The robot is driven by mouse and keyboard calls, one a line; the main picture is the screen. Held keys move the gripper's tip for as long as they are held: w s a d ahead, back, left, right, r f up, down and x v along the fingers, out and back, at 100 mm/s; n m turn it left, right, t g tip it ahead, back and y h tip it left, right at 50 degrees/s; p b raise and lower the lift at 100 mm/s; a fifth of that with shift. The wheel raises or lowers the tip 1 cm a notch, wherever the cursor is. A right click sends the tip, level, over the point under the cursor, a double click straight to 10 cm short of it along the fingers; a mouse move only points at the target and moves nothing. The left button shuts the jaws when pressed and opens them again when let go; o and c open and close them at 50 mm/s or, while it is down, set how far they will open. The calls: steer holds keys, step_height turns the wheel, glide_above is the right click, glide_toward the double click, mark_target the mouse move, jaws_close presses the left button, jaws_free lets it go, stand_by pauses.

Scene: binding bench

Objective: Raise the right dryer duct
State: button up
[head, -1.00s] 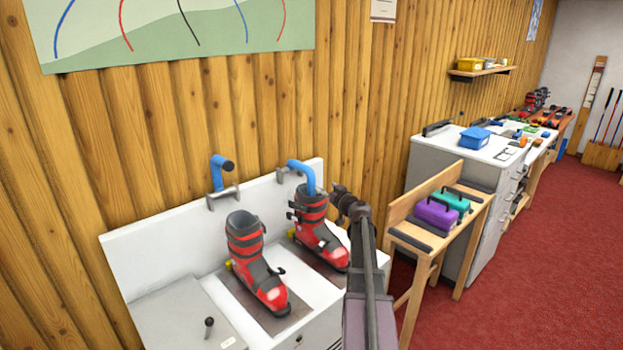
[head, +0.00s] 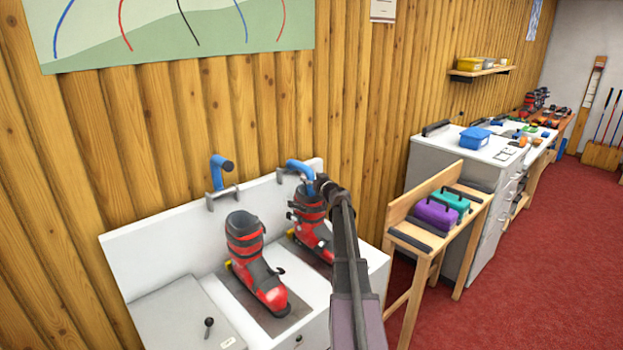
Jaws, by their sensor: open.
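The right dryer duct (head: 299,165) is a blue bent pipe. It comes out of a grey bracket on the white back panel and bends down to the top of the right red boot (head: 311,228). The left duct (head: 220,171) stands raised above the left red boot (head: 250,262), its end apart from that boot. My gripper (head: 317,185) is open beside the downward part of the right duct, overlapping it in the picture. My arm and gripper hide part of that duct's end and of the right boot. I cannot tell whether the gripper touches the duct.
The boots stand on the white dryer (head: 350,277), which has a black-knobbed lever (head: 209,323) at front left. To the right, a wooden stand (head: 412,242) holds a purple case (head: 435,215) and a teal case (head: 455,203). Red floor (head: 530,285) lies open at right.

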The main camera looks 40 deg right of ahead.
jaws_close()
steer(key=shift+d+r, duration=0.1)
